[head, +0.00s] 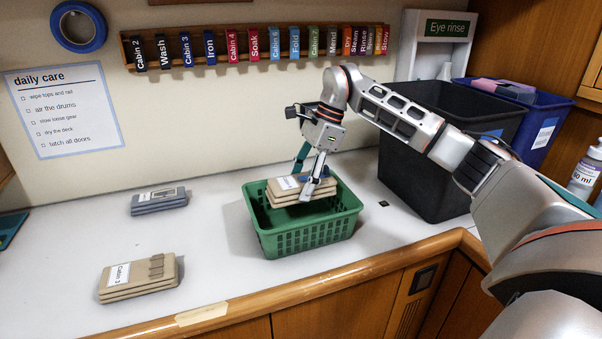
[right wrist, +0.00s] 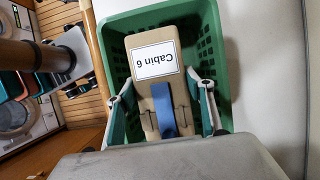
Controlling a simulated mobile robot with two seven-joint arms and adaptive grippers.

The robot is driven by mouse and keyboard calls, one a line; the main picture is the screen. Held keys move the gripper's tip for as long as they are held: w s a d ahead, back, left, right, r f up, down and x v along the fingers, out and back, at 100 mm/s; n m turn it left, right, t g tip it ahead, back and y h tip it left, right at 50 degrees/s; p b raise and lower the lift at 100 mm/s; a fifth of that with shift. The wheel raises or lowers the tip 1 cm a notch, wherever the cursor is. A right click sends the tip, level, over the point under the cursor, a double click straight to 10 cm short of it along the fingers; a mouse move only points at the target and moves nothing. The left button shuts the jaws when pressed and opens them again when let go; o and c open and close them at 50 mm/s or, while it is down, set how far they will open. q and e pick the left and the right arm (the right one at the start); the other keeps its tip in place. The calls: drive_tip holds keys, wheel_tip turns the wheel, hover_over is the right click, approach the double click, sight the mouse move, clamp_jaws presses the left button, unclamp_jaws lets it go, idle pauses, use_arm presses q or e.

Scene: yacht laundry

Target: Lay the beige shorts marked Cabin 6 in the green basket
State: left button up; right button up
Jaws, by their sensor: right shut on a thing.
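The folded beige shorts (head: 285,190) are in my right gripper (head: 309,185), over the green basket (head: 312,236). In the right wrist view the shorts (right wrist: 159,88) carry a white label reading Cabin 6, and a blue strip lies across their near part. My right gripper (right wrist: 163,112) is shut on the shorts, one finger on each side. The shorts sit at about rim height inside the outline of the basket (right wrist: 117,62); I cannot tell whether they touch its floor. My left gripper is in neither view.
A black bin (head: 428,160) and a blue bin (head: 541,130) stand right of the basket.

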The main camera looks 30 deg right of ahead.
wheel_tip(320, 180, down, 6)
drive_tip(key=shift+r+b, duration=0.15)
drive_tip(key=shift+b, duration=0.25)
drive_tip(key=shift+f, duration=1.1)
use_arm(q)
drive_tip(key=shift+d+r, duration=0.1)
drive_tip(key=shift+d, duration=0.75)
use_arm(e)
drive_tip(key=shift+f, duration=0.15)
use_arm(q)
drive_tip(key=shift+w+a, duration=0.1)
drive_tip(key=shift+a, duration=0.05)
use_arm(e)
drive_tip(key=shift+f, duration=0.15)
drive_tip(key=shift+f, duration=1.35)
drive_tip(key=o, duration=1.2)
drive_tip(key=shift+r, duration=0.1)
